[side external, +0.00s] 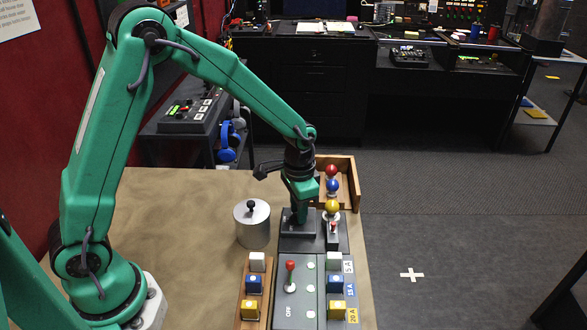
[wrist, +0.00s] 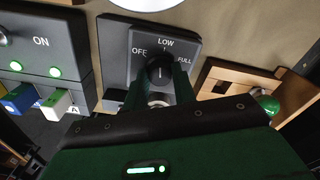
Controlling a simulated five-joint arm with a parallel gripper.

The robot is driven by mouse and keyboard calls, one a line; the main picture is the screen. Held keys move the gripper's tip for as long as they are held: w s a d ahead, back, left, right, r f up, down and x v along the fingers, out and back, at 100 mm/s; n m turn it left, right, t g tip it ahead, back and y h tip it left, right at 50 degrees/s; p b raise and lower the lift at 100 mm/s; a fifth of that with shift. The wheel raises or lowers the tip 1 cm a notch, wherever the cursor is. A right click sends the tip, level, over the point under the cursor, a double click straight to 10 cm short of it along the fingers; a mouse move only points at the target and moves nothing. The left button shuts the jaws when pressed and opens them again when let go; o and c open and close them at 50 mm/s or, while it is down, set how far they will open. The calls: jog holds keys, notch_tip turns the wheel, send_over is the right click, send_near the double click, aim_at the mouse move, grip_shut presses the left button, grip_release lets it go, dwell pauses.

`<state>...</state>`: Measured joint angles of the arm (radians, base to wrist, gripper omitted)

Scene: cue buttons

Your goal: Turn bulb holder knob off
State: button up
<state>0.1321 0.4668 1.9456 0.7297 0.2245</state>
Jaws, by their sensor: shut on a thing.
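The bulb holder knob (wrist: 160,70) is a dark round knob on a dark plate (wrist: 117,32) marked OFF, LOW and FULL. Its white line appears to point up toward LOW. My gripper (wrist: 158,85) is shut on the knob, with one green finger on each side. In the side external view my gripper (side external: 299,215) reaches down onto the dark bulb holder base (side external: 299,240), and the knob is hidden there. A yellow bulb (side external: 331,206) stands just right of my gripper.
A grey lidded canister (side external: 252,226) stands close left of my gripper. A panel with a red lever (side external: 290,277) and several coloured blocks lies in front. A wooden tray (side external: 350,178) with red and blue bulbs is behind. A green bulb (wrist: 268,104) shows at right in the wrist view.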

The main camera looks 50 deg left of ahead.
jog(key=n, duration=0.4)
jog(key=shift+n, duration=0.3)
jog(key=n, duration=0.5)
dwell(0.3)
jog(key=o, duration=1)
jog(key=shift+r, duration=0.15)
notch_tip(320, 180, up, 7)
jog(key=shift+r, duration=0.35)
